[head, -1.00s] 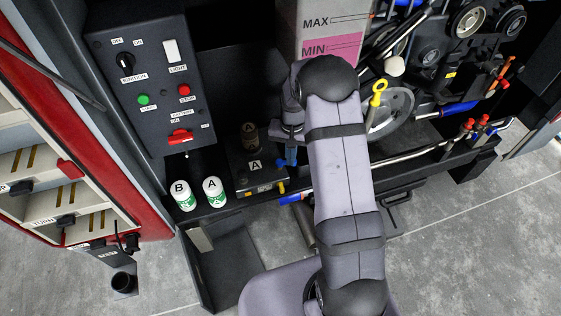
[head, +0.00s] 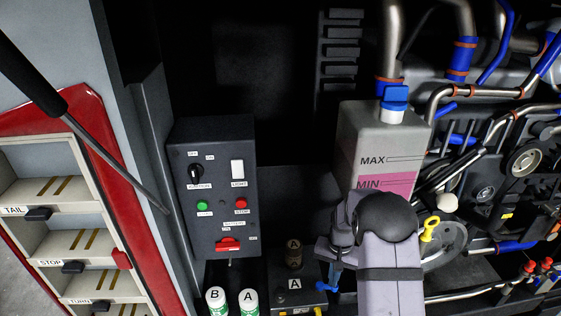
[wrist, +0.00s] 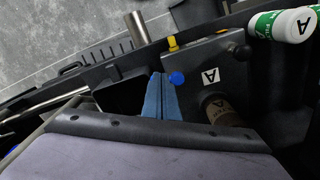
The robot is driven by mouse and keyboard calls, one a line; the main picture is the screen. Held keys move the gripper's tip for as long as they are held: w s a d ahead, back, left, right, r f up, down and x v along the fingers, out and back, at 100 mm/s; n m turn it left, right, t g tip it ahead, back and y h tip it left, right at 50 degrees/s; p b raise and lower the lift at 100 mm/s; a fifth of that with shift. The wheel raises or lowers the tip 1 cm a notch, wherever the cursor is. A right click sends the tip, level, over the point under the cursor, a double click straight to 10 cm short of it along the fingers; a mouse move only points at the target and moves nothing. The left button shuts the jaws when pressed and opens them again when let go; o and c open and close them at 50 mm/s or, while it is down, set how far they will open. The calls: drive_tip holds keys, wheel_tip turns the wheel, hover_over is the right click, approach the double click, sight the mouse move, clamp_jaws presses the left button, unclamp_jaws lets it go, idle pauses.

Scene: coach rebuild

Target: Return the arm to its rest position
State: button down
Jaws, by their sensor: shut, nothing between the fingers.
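My arm (head: 390,265) rises from the bottom of the head view, folded in front of the coolant tank. My gripper (head: 332,282) hangs at its left, just right of the dark block marked A (head: 296,284). In the wrist view the two blue fingers of my gripper (wrist: 163,75) lie together, with nothing between them. The block (wrist: 205,65) is right beside them there; the depth gap cannot be told. A brown cylinder marked A (head: 294,254) stands on the block.
White bottles marked B (head: 216,301) and A (head: 249,302) stand left of the block. A switch panel (head: 213,190) is above them. The tank (head: 375,140) and engine pipes (head: 500,92) crowd the right. Drawers (head: 55,205) stand at far left.

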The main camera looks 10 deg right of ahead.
drive_tip(key=s+a+n+g, duration=0.3)
drive_tip(key=s+n+g, duration=0.1)
drive_tip(key=s, duration=1.5)
drive_tip(key=s+a+r+t, duration=0.1)
drive_tip(key=s+a+r, duration=0.1)
drive_tip(key=s+r, duration=0.55)
drive_tip(key=w+a+r+n+t, duration=0.1)
drive_tip(key=w+a+r+t, duration=0.1)
drive_tip(key=r, duration=0.3)
drive_tip(key=shift+w+n+t, duration=0.3)
drive_tip(key=shift+w+t, duration=0.2)
